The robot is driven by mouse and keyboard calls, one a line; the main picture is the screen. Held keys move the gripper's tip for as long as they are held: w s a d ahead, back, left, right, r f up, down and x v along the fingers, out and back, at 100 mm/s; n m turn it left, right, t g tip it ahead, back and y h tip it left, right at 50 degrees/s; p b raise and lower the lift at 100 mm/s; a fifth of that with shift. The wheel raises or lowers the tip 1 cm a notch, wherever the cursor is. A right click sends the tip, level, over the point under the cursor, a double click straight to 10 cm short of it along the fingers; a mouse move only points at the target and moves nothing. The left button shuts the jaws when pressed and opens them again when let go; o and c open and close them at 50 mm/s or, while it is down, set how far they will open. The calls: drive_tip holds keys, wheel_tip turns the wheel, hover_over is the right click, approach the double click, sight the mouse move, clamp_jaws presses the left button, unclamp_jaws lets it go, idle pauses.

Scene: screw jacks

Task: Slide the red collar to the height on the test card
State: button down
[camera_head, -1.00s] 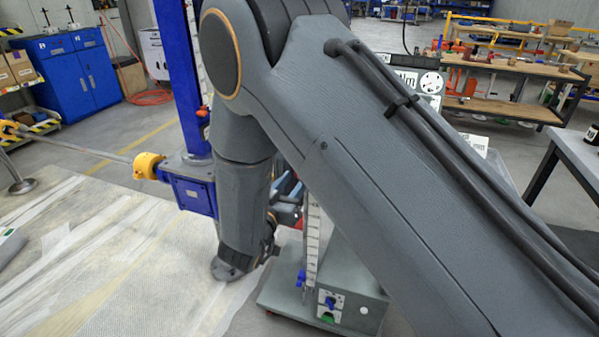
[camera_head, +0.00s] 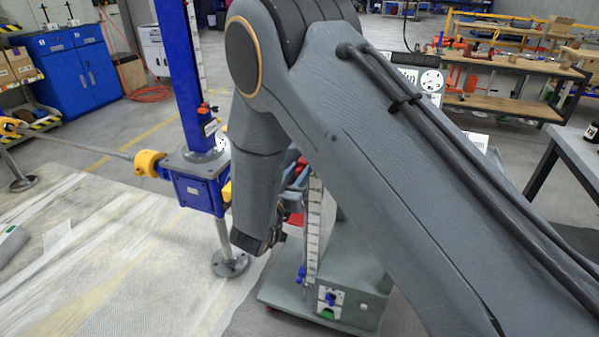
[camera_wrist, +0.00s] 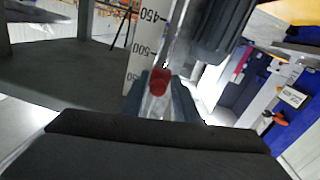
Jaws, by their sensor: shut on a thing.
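The red collar (camera_wrist: 158,81) sits on a clear upright rod (camera_wrist: 176,35) in the wrist view, between the fingertips of my gripper (camera_wrist: 160,92). My gripper is shut on it, one dark finger on each side. In the head view the scale (camera_head: 313,235) stands behind my arm, which hides most of the gripper and the collar. I cannot make out a test card with a readable height.
A blue screw jack (camera_head: 198,180) with a yellow coupling (camera_head: 148,163) stands close left of my arm. The scale stands on a grey base (camera_head: 350,270) with a small control panel (camera_head: 330,299).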

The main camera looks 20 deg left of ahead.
sight(305, 219)
drive_tip(key=f+b, duration=0.3)
drive_tip(key=f, duration=0.4)
drive_tip(key=f+b, duration=0.3)
drive_tip(key=f, duration=0.5)
drive_tip(key=f+b, duration=0.4)
drive_tip(key=f, duration=0.3)
drive_tip(key=shift+s+d+f, duration=0.1)
drive_tip(key=shift+d+f, duration=0.1)
drive_tip(key=shift+d, duration=0.15)
drive_tip(key=c, duration=1.6)
unclamp_jaws()
drive_tip(key=shift+c, duration=0.2)
drive_tip(key=shift+r, duration=0.1)
drive_tip(key=shift+a+r, duration=0.1)
drive_tip(key=shift+a, duration=0.1)
drive_tip(key=s+a, duration=0.1)
drive_tip(key=s, duration=0.6)
drive_tip(key=shift+s+b, duration=0.3)
